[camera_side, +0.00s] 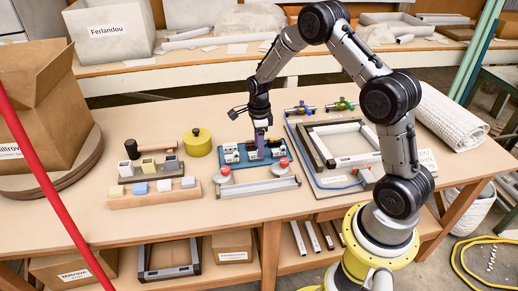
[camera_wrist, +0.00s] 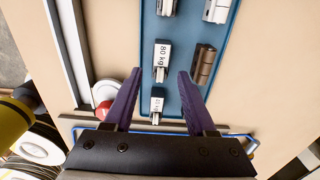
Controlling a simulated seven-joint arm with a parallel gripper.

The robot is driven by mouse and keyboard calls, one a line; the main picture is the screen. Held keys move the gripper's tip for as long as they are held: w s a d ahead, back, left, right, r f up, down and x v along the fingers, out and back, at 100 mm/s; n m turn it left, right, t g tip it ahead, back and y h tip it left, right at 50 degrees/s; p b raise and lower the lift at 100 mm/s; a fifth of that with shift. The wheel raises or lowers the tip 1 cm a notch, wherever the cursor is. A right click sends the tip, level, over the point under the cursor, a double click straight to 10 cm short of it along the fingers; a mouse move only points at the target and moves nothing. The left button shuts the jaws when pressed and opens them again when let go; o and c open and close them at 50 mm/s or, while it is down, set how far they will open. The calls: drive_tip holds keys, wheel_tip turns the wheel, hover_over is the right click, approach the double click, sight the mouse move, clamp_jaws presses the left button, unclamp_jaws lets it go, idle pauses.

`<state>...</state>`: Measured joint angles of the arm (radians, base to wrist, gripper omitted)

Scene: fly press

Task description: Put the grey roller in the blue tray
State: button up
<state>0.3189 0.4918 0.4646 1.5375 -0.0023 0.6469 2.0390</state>
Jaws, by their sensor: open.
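The blue tray (camera_side: 262,160) lies on the bench near the middle in the side view. In the wrist view the blue tray (camera_wrist: 184,30) runs up from between my fingers and holds several small pieces: a white block (camera_wrist: 162,52) marked "80 kg", a smaller white block (camera_wrist: 157,104), a brown piece (camera_wrist: 204,65) and light grey pieces at the top edge. I cannot pick out the grey roller with certainty. My gripper (camera_wrist: 153,88) is open, its purple fingers apart over the tray with nothing seen held. In the side view my gripper (camera_side: 260,145) points down over the tray.
A metal bar frame with red knobs (camera_side: 225,172) stands before the tray. Left are a wooden block rack (camera_side: 153,193), a yellow round container (camera_side: 197,142) and a cardboard box (camera_side: 38,110). Right are a framed panel (camera_side: 335,183) and a white roll (camera_side: 450,118). The front bench edge is mostly clear.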

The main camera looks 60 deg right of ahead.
drive_tip(key=s+a+r+n+t, duration=0.1)
drive_tip(key=s+a+r+n, duration=0.15)
drive_tip(key=r, duration=0.65)
drive_tip(key=s+a+r+n, duration=0.1)
drive_tip(key=a+r+n, duration=0.15)
drive_tip(key=r, duration=0.75)
drive_tip(key=s+a+r+n+t, duration=0.1)
drive_tip(key=s+a+r+n, duration=0.25)
drive_tip(key=s+n, duration=0.25)
drive_tip(key=s+a+r+n+t, duration=0.2)
drive_tip(key=s+a+r+n, duration=0.15)
drive_tip(key=s+n, duration=0.3)
drive_tip(key=s+a+n+t, duration=0.1)
drive_tip(key=s+a+n, duration=0.1)
drive_tip(key=s+n, duration=0.7)
drive_tip(key=shift+s+t, duration=0.3)
drive_tip(key=shift+s, duration=0.5)
